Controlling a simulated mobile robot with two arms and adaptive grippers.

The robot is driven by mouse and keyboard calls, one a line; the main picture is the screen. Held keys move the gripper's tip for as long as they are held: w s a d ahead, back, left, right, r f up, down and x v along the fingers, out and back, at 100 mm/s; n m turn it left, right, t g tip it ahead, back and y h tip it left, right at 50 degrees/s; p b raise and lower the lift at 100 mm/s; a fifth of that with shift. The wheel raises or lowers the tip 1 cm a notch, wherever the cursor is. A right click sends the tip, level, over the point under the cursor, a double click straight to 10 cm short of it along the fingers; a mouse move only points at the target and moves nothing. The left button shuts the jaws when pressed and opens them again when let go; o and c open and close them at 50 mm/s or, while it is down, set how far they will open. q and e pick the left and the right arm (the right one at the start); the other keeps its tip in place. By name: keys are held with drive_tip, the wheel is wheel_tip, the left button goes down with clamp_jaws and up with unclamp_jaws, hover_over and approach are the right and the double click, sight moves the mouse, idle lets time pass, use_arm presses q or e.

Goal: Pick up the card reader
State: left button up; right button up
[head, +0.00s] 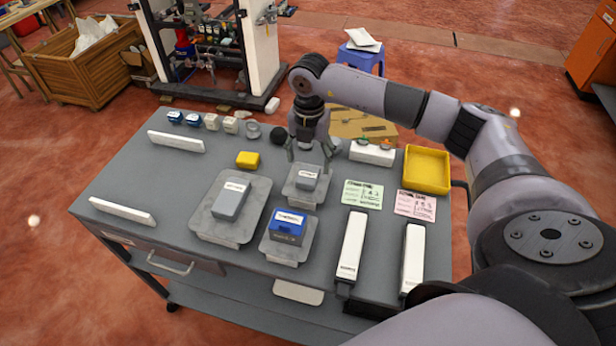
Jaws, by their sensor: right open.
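My right gripper (309,160) points down, open, over a small grey box with a white label (308,178) on a grey stand (301,196). Its fingers show at the box's far side; I cannot tell whether they touch it. A blue box with a white label (288,226) sits on a stand in front. A larger grey labelled box (232,199) lies on a wider plate to the left. The labels are too small to read, so I cannot tell for sure which one is the card reader. My left gripper is not in view.
The grey cart top (180,200) also carries a yellow block (248,159), white bars, several small parts at the back, a green card (363,195), a pink card (415,205) and a yellow tray (428,170). Two long white units (351,246) stand at the front right.

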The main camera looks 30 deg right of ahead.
sight(308, 174)
drive_tip(key=shift+a+f+p, duration=0.2)
drive_tip(key=shift+f+p, duration=0.5)
drive_tip(key=shift+f, duration=0.1)
wheel_tip(308, 174, down, 3)
drive_tip(key=shift+r+p, duration=0.1)
drive_tip(key=shift+p, duration=0.35)
drive_tip(key=shift+w+d+f, duration=0.1)
drive_tip(key=shift+f, duration=0.35)
drive_tip(key=shift+c, duration=0.7)
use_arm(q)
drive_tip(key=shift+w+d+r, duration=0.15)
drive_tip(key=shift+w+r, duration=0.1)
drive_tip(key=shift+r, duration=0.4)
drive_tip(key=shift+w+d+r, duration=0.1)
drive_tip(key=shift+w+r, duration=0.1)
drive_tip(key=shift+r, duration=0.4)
use_arm(e)
drive_tip(key=c, duration=1.2)
